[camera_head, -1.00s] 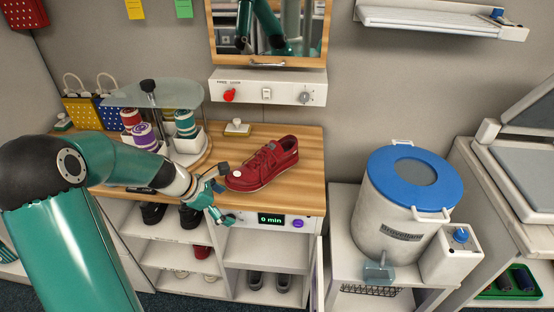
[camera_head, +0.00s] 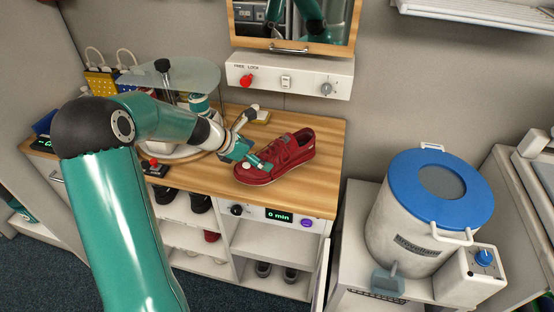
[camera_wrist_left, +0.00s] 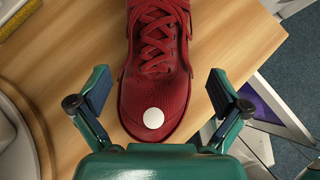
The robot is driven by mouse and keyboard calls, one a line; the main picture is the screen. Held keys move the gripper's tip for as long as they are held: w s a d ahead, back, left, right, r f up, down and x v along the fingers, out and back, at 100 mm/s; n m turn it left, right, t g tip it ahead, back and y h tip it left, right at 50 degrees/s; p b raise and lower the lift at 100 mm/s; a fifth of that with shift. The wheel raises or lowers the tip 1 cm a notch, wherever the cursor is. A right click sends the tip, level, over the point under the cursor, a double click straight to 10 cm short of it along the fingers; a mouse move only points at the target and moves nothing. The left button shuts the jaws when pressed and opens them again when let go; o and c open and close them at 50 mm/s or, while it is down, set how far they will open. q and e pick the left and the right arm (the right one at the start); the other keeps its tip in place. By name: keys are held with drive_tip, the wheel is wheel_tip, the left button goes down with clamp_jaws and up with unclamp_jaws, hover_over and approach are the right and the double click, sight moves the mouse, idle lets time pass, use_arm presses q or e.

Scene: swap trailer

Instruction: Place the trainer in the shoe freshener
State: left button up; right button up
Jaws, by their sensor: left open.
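The red trainer (camera_head: 276,157) lies upright on the wooden top, its toe towards my left gripper (camera_head: 252,157). In the left wrist view the trainer (camera_wrist_left: 158,70) shows red laces and a white disc on its toe. My left gripper (camera_wrist_left: 155,105) is open, with one finger on each side of the toe, and the trainer is not clamped. The shoe freshener is probably the cabinet under the top, with a "0 min" display (camera_head: 279,215) and open shelves (camera_head: 262,240); its door stands open at the right. My right gripper does not show.
A round glass-topped carousel (camera_head: 170,76) with spools stands left of the trainer. Dark shoes (camera_head: 182,199) sit on a left shelf. A white drum with a blue lid (camera_head: 427,187) stands at the right. A control strip (camera_head: 288,80) and mirror are above.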

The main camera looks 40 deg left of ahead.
sight(275, 159)
use_arm(q)
drive_tip(key=shift+w+p+x, duration=0.25)
drive_tip(key=shift+p+x, duration=0.05)
drive_tip(key=shift+x, duration=3.3)
drive_tip(key=shift+a+r, duration=0.1)
drive_tip(key=shift+r, duration=0.1)
drive_tip(key=c, duration=1.1)
